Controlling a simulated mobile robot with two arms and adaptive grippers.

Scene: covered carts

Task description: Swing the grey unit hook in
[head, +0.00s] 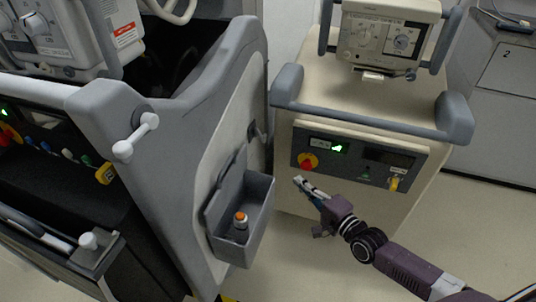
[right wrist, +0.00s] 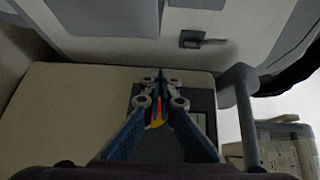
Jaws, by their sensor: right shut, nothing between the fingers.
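The grey unit (head: 240,65) stands at the left, with a pale side panel facing the beige cart. A small dark hook (head: 253,131) is on that panel, above the grey bin. In the right wrist view the hook (right wrist: 204,41) shows near the top as a dark plate with a short bar sticking out to the right. My right gripper (head: 299,183) is shut and empty in front of the beige cart, to the right of and below the hook, clear of it. Its fingertips (right wrist: 163,76) come together in the wrist view. My left gripper is out of view.
The grey bin (head: 259,215) holds an orange-capped bottle (head: 241,219). A white knobbed bar (head: 141,133) juts from the grey unit's corner. The beige cart (head: 385,190) has a grey handrail (head: 365,118) and control panel. A narrow gap separates the units; floor is free at right.

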